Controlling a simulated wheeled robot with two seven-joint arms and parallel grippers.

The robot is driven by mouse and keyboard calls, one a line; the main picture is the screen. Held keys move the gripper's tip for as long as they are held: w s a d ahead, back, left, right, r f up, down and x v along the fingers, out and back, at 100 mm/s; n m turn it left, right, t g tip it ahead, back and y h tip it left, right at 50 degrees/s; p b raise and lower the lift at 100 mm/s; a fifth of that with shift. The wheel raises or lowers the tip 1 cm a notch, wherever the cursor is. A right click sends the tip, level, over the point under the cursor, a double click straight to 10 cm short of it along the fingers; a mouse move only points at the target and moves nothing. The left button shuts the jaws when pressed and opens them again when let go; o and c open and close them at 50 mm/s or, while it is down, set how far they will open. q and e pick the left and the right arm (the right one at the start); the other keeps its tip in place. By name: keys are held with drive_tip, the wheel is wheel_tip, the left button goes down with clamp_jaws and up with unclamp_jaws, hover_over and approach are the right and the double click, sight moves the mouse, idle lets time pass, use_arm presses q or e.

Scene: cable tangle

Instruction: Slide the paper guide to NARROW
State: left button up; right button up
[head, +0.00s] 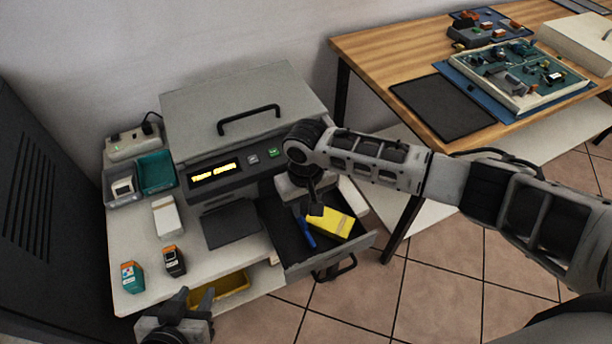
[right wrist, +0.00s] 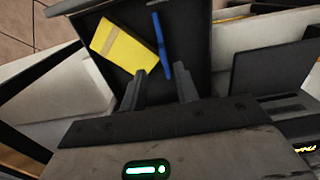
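The pulled-out drawer (head: 328,259) of the grey printer-like machine (head: 240,105) has a dark floor. A slim blue piece (head: 307,233), which may be the paper guide, lies in it beside a yellow block (head: 338,222) with a pale band. My right gripper (head: 315,208) reaches down into the drawer from above. In the right wrist view its fingers (right wrist: 163,84) are apart, with the near end of the blue piece (right wrist: 160,42) showing between them; contact cannot be told. My left gripper (head: 193,298) is at the bottom left, fingers apart and empty. No NARROW mark is readable.
Two cartridges (head: 174,261) (head: 131,276), a white box (head: 166,216) and grey and teal bins (head: 157,173) stand on the white table left of the machine. A yellow tray (head: 229,286) is below. A wooden table (head: 385,55) with electronics stands at the right.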

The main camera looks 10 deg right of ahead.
wheel_tip(320, 180, up, 10)
drive_tip(key=shift+r, duration=0.2)
idle(0.4)
drive_tip(key=s+a+f+t+y, duration=0.4)
drive_tip(key=s+a+f+y, duration=0.2)
drive_tip(key=a+f, duration=0.25)
drive_tip(key=s+d+f+t+h, duration=0.2)
drive_tip(key=s+d+t, duration=0.4)
drive_tip(key=d, duration=0.8)
drive_tip(key=s+h, duration=0.1)
drive_tip(key=s, duration=0.2)
drive_tip(key=shift+f, duration=0.15)
drive_tip(key=shift+s+a, duration=0.1)
